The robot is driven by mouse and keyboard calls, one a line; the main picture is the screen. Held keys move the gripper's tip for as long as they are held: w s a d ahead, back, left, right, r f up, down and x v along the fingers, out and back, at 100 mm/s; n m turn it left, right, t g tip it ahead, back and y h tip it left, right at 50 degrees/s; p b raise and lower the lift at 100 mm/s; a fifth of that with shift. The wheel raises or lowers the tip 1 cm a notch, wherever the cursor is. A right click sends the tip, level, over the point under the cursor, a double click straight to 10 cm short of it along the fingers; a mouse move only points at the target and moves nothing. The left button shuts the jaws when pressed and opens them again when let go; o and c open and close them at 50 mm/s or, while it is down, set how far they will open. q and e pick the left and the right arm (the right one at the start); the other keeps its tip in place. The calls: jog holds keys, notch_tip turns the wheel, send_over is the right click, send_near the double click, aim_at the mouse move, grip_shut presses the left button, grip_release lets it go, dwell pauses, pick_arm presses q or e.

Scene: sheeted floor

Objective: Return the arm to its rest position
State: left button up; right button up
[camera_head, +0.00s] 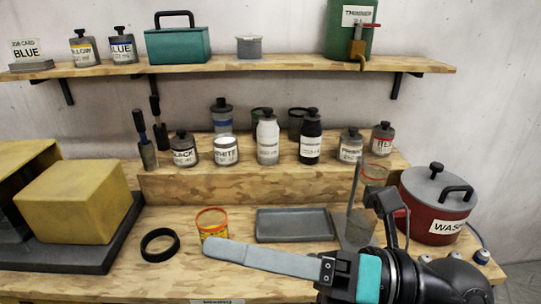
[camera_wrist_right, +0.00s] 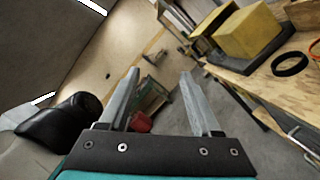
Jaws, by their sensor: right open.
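My right arm (camera_head: 425,275) comes in from the lower right in the head view. Its gripper (camera_head: 215,250) reaches left over the front of the wooden bench, with its long grey fingers seen side-on. In the right wrist view the two fingers (camera_wrist_right: 158,85) stand wide apart with nothing between them, so the gripper is open and empty. It seems to touch no object, though one finger overlaps the lower part of an orange-rimmed cup (camera_head: 212,217) in the head view. My left gripper is not in view.
A black ring (camera_head: 160,245), a grey tray (camera_head: 295,225) and a yellow block (camera_head: 75,200) lie on the bench (camera_head: 190,285). A red waste pot (camera_head: 437,204) stands at the right, close to my arm. Bottles line the raised step (camera_head: 270,182). Open floor (camera_wrist_right: 190,125) shows beyond the bench.

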jog(key=w+d+r+m+t+h, duration=0.2)
jog(key=w+d+m+t+h, duration=0.3)
jog(key=m+t, duration=0.5)
jog(key=w+d+r+m+t+h, duration=0.2)
jog(key=w+d+m+t+h, duration=0.35)
jog(key=m, duration=0.75)
jog(key=w+d+f+m+g+h, duration=0.1)
jog(key=d+f+m+h, duration=0.45)
jog(key=f, duration=0.25)
jog(key=w+d+f+m+g+h, duration=0.1)
jog(key=d+f+m+h, duration=0.4)
jog(key=f+m, duration=0.3)
jog(key=s+a+f+m+g+y, duration=0.25)
jog(key=s+f+g, duration=1.05)
jog(key=s+f, duration=0.7)
notch_tip(320, 180, down, 25)
jog(key=g+b, duration=0.1)
pick_arm(q)
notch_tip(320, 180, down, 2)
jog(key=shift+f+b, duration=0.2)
jog(key=shift+b, duration=0.45)
pick_arm(e)
jog(key=s+d+f+g, duration=0.1)
jog(key=s+d+f, duration=0.2)
jog(key=s+f, duration=1.1)
jog(key=shift+s+h, duration=0.45)
jog(key=shift+s, duration=0.25)
